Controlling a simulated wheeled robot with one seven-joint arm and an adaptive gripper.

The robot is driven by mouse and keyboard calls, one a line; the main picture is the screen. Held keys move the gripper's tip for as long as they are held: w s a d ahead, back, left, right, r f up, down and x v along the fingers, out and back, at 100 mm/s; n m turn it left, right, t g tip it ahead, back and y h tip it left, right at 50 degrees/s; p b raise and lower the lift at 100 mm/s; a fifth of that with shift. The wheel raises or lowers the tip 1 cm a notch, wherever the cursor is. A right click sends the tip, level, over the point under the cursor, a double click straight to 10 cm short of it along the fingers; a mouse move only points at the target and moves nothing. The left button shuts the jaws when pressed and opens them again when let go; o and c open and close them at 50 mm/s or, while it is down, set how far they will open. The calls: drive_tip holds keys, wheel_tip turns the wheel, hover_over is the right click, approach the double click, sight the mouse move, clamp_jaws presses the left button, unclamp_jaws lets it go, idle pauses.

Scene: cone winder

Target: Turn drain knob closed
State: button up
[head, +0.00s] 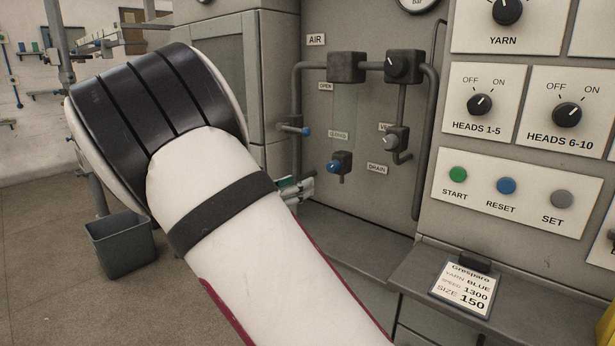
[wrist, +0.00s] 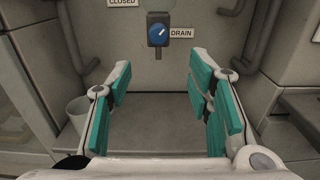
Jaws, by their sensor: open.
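The blue drain knob (head: 334,167) sits on a dark valve body at the lower part of the grey air panel. In the wrist view the knob (wrist: 158,31) faces me with a white pointer line slanting up to the right. The drain label (wrist: 181,33) is just right of it, and part of a "closed" label (wrist: 122,2) shows above left. My gripper (wrist: 160,75) is open and empty, its teal-padded fingers spread below and on both sides of the knob, apart from it. In the head view my arm hides most of the gripper; a teal-and-white part (head: 297,190) shows.
Grey pipes (head: 297,105) and a second valve knob (head: 391,140) are up and right of the drain knob. A blue-tipped lever (head: 304,131) sticks out at left. A control panel (head: 512,192) and a ledge (head: 412,281) stand at right. A grey bin (head: 121,246) is on the floor.

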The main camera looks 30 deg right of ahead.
sight(330, 169)
drive_tip(key=b+x, duration=0.1)
drive_tip(key=x, duration=1.2)
drive_tip(key=shift+w+d+b, duration=0.2)
drive_tip(key=shift+d+b, duration=0.05)
drive_tip(key=shift+b, duration=0.1)
clamp_jaws()
